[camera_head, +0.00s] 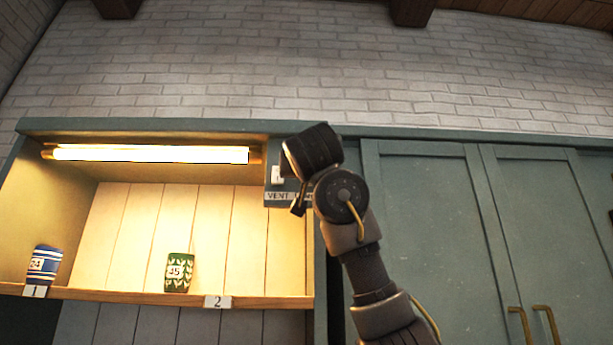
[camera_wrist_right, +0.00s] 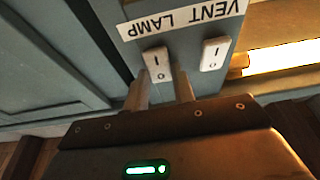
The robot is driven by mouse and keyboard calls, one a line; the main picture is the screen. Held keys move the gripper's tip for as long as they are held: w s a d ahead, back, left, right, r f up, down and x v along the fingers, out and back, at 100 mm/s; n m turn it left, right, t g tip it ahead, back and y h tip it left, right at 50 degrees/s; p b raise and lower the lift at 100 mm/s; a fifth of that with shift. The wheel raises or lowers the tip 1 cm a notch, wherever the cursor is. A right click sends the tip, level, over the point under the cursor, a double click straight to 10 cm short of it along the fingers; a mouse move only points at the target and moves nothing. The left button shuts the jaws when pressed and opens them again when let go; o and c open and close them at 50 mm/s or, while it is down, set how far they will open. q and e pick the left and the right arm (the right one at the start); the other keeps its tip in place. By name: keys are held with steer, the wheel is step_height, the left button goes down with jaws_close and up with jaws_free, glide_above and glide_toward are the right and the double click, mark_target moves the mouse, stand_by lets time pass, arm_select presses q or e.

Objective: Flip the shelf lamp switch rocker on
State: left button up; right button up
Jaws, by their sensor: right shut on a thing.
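The shelf lamp (camera_head: 150,154) is a lit tube under the top of the open shelf, and its glow also shows in the wrist view (camera_wrist_right: 287,57). The switch panel (camera_head: 278,198) is right of the tube. In the wrist view it carries a VENT LAMP label (camera_wrist_right: 182,18) and two white rockers. The lamp rocker (camera_wrist_right: 157,62) is on the left there, the vent rocker (camera_wrist_right: 214,52) on the right. My right gripper (camera_wrist_right: 161,86) is shut on the lamp rocker, a finger at each side. In the head view my wrist hides the lamp rocker. My left gripper is out of view.
On the shelf stand a blue striped cup (camera_head: 43,264) above tag 1 and a green patterned cup (camera_head: 178,272) near tag 2 (camera_head: 217,302). Closed green cabinet doors (camera_head: 430,230) are at the right, behind my right arm. A brick wall (camera_head: 230,70) rises above.

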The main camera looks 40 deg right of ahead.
steer(key=o, duration=1)
steer(key=shift+a, duration=0.1)
steer(key=b+v, duration=0.6)
steer(key=v, duration=0.4)
steer(key=shift+s+a+f+b, duration=0.15)
steer(key=shift+s+b, duration=0.1)
steer(key=shift+b, duration=0.05)
